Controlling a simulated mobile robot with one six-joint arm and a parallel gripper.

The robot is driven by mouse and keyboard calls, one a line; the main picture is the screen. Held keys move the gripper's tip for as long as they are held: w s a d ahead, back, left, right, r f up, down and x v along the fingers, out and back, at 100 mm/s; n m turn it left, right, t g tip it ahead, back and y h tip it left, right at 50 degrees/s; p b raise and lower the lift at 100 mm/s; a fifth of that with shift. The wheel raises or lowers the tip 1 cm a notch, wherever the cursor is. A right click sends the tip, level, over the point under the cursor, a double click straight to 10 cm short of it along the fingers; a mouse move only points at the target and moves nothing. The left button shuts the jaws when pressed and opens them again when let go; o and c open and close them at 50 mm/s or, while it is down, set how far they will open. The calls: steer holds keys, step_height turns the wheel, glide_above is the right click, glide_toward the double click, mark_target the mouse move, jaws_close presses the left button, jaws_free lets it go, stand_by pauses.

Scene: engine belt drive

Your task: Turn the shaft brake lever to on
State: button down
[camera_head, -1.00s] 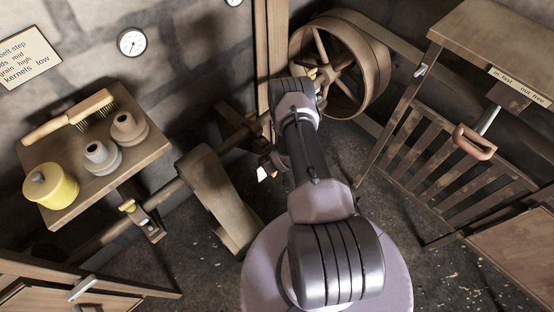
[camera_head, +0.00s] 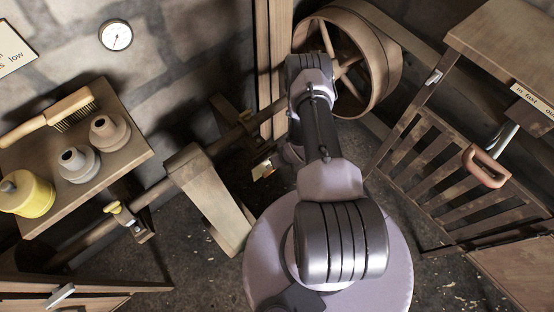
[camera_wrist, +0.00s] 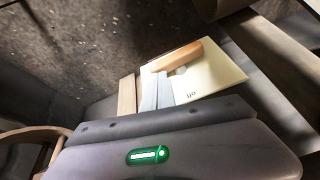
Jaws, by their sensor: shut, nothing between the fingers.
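The brake lever's wooden handle (camera_wrist: 178,57) lies slanted across a cream plate (camera_wrist: 215,75) in the wrist view. Small lettering on the plate appears upside down and seems to read "off". My gripper (camera_wrist: 158,78) is shut and empty, its grey fingers pointing at the handle. The tips look close to the handle; I cannot tell if they touch it. In the head view the plate (camera_head: 262,169) shows small, low beside the post. My arm hides most of the gripper there.
A spoked wheel (camera_head: 345,65) stands behind my arm. A wooden block (camera_head: 208,195) crosses the shaft at left. A shelf (camera_head: 120,150) holds a brush, pots and a yellow canister. At right is a slatted frame with another handled lever (camera_head: 487,165). Floor shows between them.

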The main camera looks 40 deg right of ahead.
steer(key=shift+s+d+f+b, duration=0.1)
steer(key=shift+d+f+b, duration=0.3)
steer(key=shift+s+d+f, duration=0.1)
steer(key=shift+f, duration=0.15)
stand_by(0.4)
steer(key=shift+r, duration=0.1)
